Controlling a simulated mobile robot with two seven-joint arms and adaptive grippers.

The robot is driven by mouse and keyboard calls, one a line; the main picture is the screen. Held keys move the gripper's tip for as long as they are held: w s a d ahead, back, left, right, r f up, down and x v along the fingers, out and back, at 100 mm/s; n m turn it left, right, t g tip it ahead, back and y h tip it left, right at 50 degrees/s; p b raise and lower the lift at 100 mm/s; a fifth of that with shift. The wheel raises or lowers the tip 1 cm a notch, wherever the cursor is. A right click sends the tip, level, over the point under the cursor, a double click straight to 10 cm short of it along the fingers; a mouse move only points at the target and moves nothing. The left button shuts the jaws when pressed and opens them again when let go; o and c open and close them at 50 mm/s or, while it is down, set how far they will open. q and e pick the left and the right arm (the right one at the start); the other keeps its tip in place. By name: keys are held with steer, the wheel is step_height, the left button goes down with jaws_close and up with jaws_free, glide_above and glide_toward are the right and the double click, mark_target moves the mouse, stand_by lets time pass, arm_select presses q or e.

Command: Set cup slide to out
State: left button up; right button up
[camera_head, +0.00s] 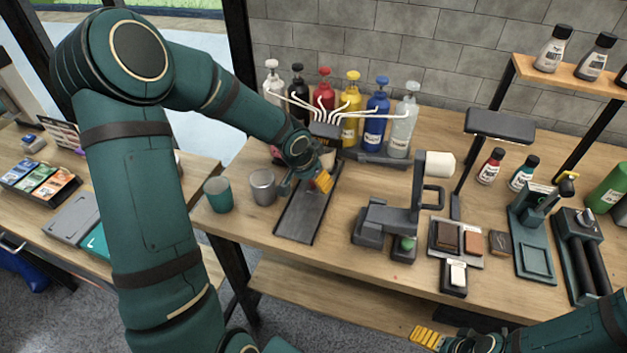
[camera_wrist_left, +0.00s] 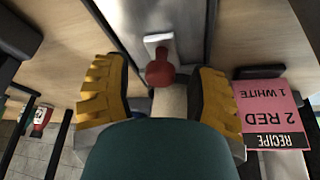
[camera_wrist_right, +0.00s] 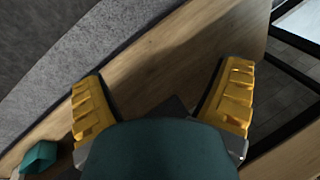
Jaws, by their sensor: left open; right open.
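The cup slide (camera_head: 297,217) is a long dark grey track on the wooden table, below the dispenser nozzles (camera_head: 325,130). In the left wrist view, a red knob (camera_wrist_left: 159,72) on a pale plate stands on the grey metal slide surface (camera_wrist_left: 181,18). My left gripper (camera_head: 322,182) is over the slide. Its yellow fingers are open on either side of the knob, with gaps visible. A pale object below the knob is mostly hidden by the gripper body. My right gripper (camera_head: 428,338) is open and empty near the table's front edge.
A teal cup (camera_head: 218,195) and a grey metal cup (camera_head: 263,187) stand left of the slide. Several colour bottles (camera_head: 376,117) stand behind it. A grey machine with a white roller (camera_head: 440,164) stands to the right. A pink recipe card (camera_wrist_left: 272,112) is beside the slide.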

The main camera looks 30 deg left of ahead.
arm_select(q)
jaws_close()
steer(key=shift+s, duration=0.1)
stand_by(0.4)
